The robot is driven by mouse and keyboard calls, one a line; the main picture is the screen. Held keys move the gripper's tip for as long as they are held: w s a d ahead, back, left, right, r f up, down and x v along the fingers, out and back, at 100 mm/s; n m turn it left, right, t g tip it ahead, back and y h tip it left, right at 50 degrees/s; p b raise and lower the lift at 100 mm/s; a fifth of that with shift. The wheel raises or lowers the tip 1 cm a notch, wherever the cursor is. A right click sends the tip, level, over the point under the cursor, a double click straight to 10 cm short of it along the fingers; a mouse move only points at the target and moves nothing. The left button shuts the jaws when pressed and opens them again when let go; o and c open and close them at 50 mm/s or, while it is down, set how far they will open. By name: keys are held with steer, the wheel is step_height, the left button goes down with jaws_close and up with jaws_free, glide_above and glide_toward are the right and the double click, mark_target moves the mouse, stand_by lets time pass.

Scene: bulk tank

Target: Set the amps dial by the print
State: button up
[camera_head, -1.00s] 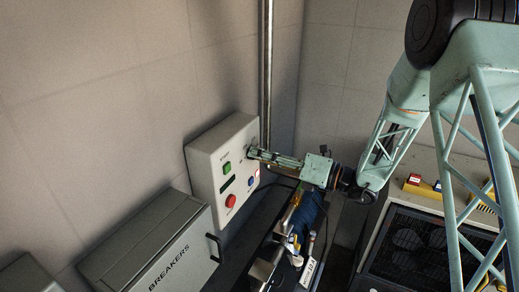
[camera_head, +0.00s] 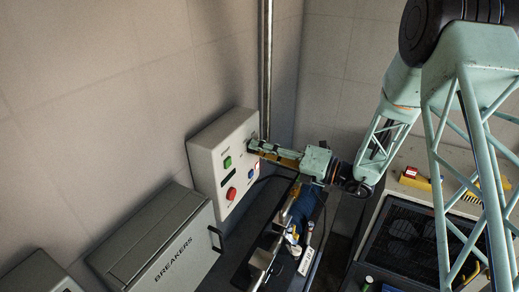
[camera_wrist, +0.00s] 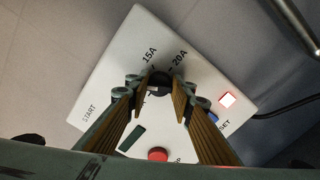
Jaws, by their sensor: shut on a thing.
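The amps dial (camera_wrist: 159,82) is a dark round knob on the pale control box (camera_head: 203,150), with the prints 15A and 20A above it in the wrist view. My gripper (camera_wrist: 160,90) is shut on the dial, one finger on each side. In the head view my gripper (camera_head: 256,147) reaches the box's upper right part and hides the dial. The dial's pointer is hard to make out between the fingers. Part of the printing near the dial's lower left is covered by a finger.
The box carries a green button (camera_head: 227,162), a red button (camera_head: 231,194), a dark display (camera_wrist: 132,138) and a blue button (camera_wrist: 211,118). A lit red-edged white square (camera_wrist: 228,99) sits at right. The breakers cabinet (camera_head: 150,245) stands at lower left. A vertical pipe (camera_head: 266,70) runs behind.

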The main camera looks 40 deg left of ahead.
steer(key=o, duration=0.9)
steer(key=shift+c, duration=0.2)
steer(key=shift+d, duration=0.2)
steer(key=w+d, duration=0.2)
steer(key=d, duration=0.9)
steer(key=shift+d, duration=0.25)
